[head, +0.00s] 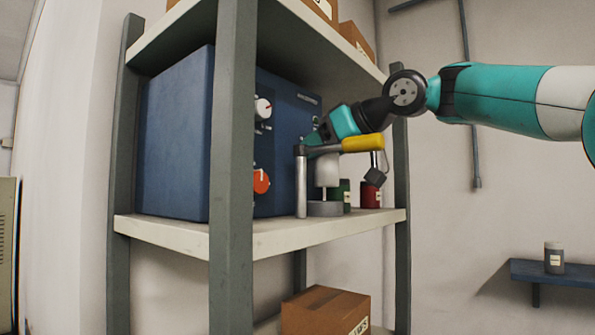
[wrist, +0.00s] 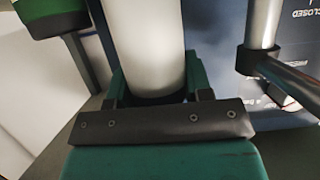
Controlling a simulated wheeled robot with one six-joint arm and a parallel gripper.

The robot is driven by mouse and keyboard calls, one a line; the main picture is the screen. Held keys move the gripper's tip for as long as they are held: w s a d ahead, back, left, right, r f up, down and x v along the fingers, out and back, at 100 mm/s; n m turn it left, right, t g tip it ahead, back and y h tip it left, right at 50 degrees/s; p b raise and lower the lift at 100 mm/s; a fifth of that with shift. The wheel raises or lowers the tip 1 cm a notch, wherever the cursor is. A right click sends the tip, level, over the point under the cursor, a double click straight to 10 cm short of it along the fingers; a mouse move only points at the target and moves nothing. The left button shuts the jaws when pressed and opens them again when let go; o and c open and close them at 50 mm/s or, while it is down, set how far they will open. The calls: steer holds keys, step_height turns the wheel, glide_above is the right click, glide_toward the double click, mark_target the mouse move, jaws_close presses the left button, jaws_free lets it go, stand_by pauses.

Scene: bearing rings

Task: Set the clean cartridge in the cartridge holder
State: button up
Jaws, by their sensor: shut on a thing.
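A white cylindrical cartridge (wrist: 145,45) stands between the green fingers of my gripper (wrist: 155,95) in the wrist view, and the gripper is shut on it.
A blue machine (head: 180,140) with a white knob (head: 263,108) and an orange-red knob (head: 261,182) stands on the shelf (head: 270,238). A green jar (head: 344,195) and a red jar (head: 371,195) stand right of the base. A grey shelf post (head: 232,170) rises in front.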

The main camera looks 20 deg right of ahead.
mark_target(319, 166)
steer(key=shift+w+a+f+b, duration=0.1)
steer(key=shift+a+f+b, duration=0.05)
steer(key=shift+f+b, duration=0.8)
steer(key=shift+a+f+b, duration=0.15)
steer(key=shift+f+b, duration=0.8)
steer(key=shift+r, duration=0.15)
steer(key=o, duration=1)
steer(key=shift+d, duration=0.1)
steer(key=shift+c, duration=0.2)
steer(key=shift+r, duration=0.1)
steer(key=v, duration=1.2)
steer(key=shift+p, duration=0.4)
